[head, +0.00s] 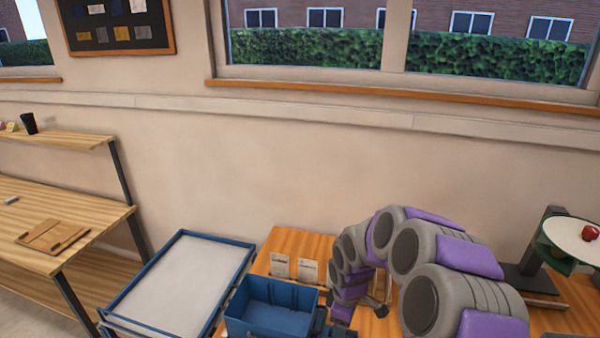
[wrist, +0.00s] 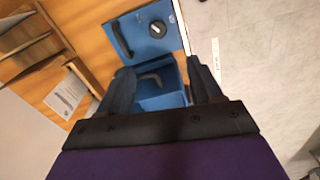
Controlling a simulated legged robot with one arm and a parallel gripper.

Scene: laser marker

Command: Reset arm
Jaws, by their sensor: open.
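My gripper (wrist: 159,68) is open in the wrist view, its two dark fingers spread apart. A blue box-like part with a dark handle (wrist: 150,82) shows between and beyond the fingers. I cannot tell how far it is from them, and no grip on it shows. In the head view my purple and grey arm arches over the right side of the wooden table and bends down. The gripper end is not clear there, low beside a blue open bin (head: 270,318).
Small cards (head: 279,265) stand behind the bin. A blue-framed white-topped table (head: 185,280) is at left. A round plate (head: 575,240) with a red item (head: 590,232) is at right.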

